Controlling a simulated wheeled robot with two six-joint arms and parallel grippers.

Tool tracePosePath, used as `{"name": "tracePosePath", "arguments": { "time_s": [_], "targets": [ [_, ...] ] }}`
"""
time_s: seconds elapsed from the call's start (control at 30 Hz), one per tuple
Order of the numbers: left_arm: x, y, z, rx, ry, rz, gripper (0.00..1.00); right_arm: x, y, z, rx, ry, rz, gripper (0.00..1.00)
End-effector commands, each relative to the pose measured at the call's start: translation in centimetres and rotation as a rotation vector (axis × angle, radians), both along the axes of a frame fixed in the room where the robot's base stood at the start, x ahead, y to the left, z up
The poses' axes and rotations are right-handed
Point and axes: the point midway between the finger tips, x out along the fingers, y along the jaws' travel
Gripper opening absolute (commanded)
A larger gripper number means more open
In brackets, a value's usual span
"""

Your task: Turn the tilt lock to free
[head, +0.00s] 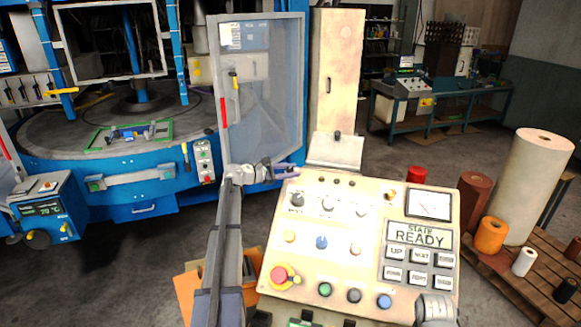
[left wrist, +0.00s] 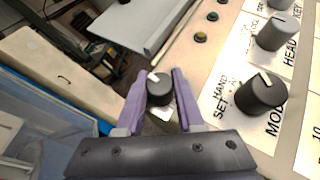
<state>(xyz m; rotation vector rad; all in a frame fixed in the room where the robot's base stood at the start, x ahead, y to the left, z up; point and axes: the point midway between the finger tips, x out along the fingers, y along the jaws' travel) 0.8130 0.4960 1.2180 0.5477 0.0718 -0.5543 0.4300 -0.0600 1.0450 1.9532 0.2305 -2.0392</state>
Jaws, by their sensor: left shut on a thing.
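My left gripper (head: 287,171) is at the top left corner of the cream control console (head: 376,292). In the left wrist view its two purple fingers (left wrist: 158,77) are shut on a small dark round knob (left wrist: 161,91), one finger on each side. I take this knob to be the tilt lock. A white pointer mark on it points up and slightly left, and a white label shows partly beneath it; its words cannot be read. In the head view the knob is hidden by the gripper.
The mode knob (left wrist: 262,93) and another selector (left wrist: 277,32) stand right of the fingers. A red mushroom button (head: 279,275) is on the console's lower left. The state display (head: 420,236) reads READY. A blue machine with a clear door (head: 262,95) stands behind.

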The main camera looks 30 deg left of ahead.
Motion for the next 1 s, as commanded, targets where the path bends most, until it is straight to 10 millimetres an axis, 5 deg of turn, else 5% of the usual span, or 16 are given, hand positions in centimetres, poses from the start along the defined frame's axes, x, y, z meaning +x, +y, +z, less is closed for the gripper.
{"name": "tracePosePath", "arguments": {
  "time_s": [0.5,1.0],
  "targets": [
    [0.3,0.2,0.4,0.235,0.058,-0.349,0.00,0.0,0.0,4.4,0.002,0.000,-0.010,0.50],
    [0.1,0.0,0.0,0.331,0.082,-0.491,0.00,0.0,0.0,5.8,0.002,-0.001,-0.014,0.50]
  ]
}}
